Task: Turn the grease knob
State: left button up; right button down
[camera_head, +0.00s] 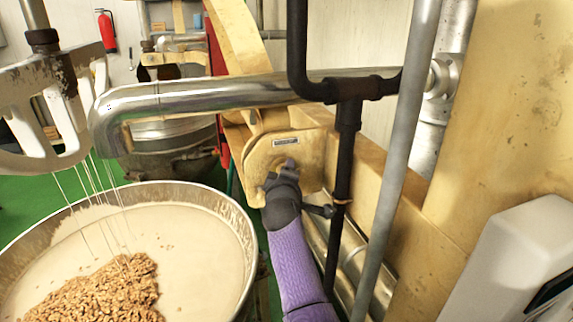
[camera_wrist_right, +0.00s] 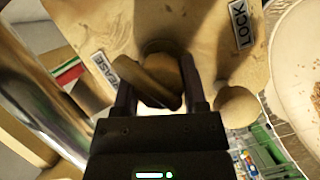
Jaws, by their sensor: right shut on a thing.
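The grease knob (camera_wrist_right: 160,72) is a tan, worn knob with a bar-like grip on a yellowish panel (camera_wrist_right: 205,35). It sits between the two fingers of my right gripper (camera_wrist_right: 156,98) in the right wrist view, and the gripper is shut on it. A label ending in "EASE" (camera_wrist_right: 105,68) is beside it. In the head view my right gripper (camera_head: 280,177) reaches the yellow housing (camera_head: 305,150), and the hand largely hides the knob there. My left gripper is in neither view.
A second, rounded knob (camera_wrist_right: 237,107) stands close to the right finger, below a LOCK label (camera_wrist_right: 240,24). Dark pipes (camera_head: 345,150) and a grey pole (camera_head: 400,150) run close to my right arm. A large kettle (camera_head: 248,235) with nuts in pale mass is at left.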

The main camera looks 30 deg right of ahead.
jog(key=m+y+p, duration=0.1)
jog(key=m+p, duration=0.1)
jog(key=p, duration=0.1)
jog(key=m+y+p, duration=0.1)
jog(key=m+p, duration=0.1)
jog(key=p, duration=0.1)
jog(key=shift+r+m+g+y, duration=0.2)
jog(key=shift+m+g+y, duration=0.2)
jog(key=shift+f+m+y+p, duration=0.1)
jog(key=shift+m+y+p, duration=0.6)
jog(key=shift+m+p, duration=0.35)
jog(key=shift+f+m+y+p, duration=0.1)
jog(key=shift+m+y+p, duration=0.35)
jog(key=shift+p, duration=0.1)
jog(key=shift+f, duration=0.1)
jog(key=shift+c, duration=0.7)
grip_release()
